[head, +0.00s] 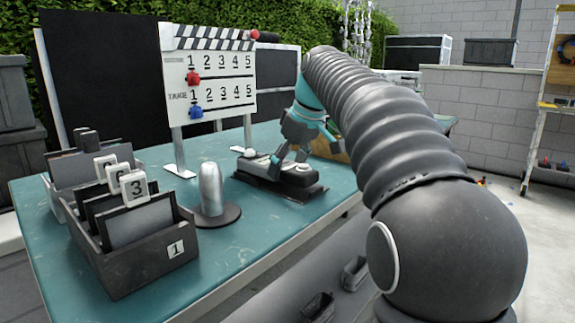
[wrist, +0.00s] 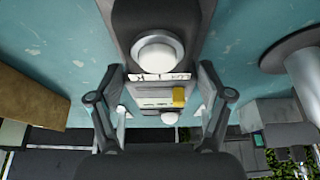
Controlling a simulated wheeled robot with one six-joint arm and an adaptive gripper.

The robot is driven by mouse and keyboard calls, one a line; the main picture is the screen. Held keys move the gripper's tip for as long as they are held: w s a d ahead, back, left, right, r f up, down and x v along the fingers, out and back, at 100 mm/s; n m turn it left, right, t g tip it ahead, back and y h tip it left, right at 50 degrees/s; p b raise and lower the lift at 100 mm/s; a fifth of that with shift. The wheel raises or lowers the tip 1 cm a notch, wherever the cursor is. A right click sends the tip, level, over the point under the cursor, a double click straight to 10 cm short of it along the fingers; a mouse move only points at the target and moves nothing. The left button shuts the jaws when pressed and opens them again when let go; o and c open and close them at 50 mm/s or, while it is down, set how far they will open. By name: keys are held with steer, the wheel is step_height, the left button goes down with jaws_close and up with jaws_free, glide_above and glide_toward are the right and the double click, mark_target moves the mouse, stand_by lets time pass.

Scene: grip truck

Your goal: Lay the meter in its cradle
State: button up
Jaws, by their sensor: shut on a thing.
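The meter (wrist: 150,88) is a dark, long body with a pale label panel and a yellow button. A white dome (wrist: 158,54) shows at its near end in the wrist view, and a smaller white dome (wrist: 170,117) shows past the button. My gripper (head: 291,157) points down at the table and is shut on the meter, one finger on each side of it. The cradle (head: 283,191) is a low dark base on the teal table, directly under the meter. The fingers partly hide the meter, and I cannot tell whether it rests fully in the cradle.
A silver cylinder on a round dark base (head: 210,190) stands left of the cradle. A dark box of numbered cards (head: 150,258) is at the table's front left. A clapperboard stand (head: 211,80) rises behind. Bare teal table (head: 262,228) lies in front of the cradle.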

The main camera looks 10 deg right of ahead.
steer(key=shift+f+b, duration=0.45)
steer(key=shift+f, duration=0.2)
steer(key=o, duration=1.4)
steer(key=shift+c, duration=0.2)
steer(key=shift+r, duration=0.1)
steer(key=v, duration=1.2)
steer(key=shift+a, duration=0.1)
